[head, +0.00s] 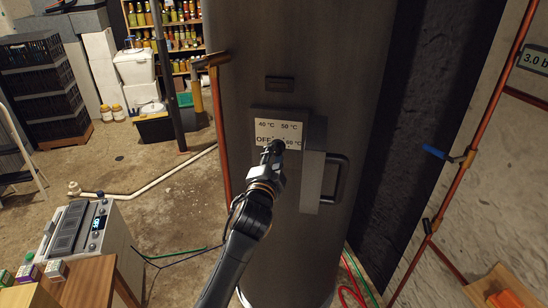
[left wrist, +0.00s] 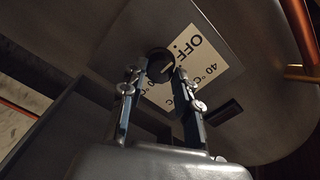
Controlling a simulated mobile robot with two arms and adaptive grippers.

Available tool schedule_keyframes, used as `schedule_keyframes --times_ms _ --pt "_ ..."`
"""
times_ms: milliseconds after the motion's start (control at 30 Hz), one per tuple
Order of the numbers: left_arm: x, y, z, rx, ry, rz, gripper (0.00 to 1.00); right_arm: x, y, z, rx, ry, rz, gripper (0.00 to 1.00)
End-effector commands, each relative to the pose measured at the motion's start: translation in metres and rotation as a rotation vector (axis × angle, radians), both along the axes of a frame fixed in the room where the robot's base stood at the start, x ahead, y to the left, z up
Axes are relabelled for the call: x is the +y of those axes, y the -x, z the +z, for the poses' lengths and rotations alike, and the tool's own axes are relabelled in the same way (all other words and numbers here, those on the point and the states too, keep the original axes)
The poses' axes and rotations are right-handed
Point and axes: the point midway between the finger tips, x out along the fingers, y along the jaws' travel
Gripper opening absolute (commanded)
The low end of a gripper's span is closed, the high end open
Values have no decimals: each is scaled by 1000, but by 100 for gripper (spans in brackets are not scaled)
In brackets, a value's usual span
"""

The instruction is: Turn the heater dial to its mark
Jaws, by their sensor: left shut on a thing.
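The heater (head: 260,220) is a tall dark metal cylinder. Its white dial plate (head: 280,128) carries the words OFF, 40 °C, 50 °C and a further temperature at lower right, partly covered. The plate also shows in the left wrist view (left wrist: 212,62), turned nearly upside down. The black round dial (left wrist: 160,60) sits between the fingertips of my left gripper (left wrist: 161,72), which is shut on it. In the head view my left gripper (head: 274,150) hides most of the dial. I cannot tell which marking the dial points at. My right gripper is not in view.
A box with a handle (head: 325,180) juts from the heater just right of the dial. A copper pipe (head: 222,130) runs down its left side, and another pipe (head: 470,150) runs along the right wall. A small appliance (head: 85,240) stands at lower left. Floor at left is mostly clear.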

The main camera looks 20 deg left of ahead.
Motion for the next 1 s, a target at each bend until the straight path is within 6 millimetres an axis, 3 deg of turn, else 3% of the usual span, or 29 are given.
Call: schedule_keyframes --times_ms 633,667,733,1000 --pt "0 0 -1 -3 48 0 0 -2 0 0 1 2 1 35" --pt "0 0 -1 -3 48 0 37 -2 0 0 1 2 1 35" --pt "0 0 -1 -3 48 0 52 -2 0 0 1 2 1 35" --pt "0 0 0 -4 47 0 54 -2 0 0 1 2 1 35"
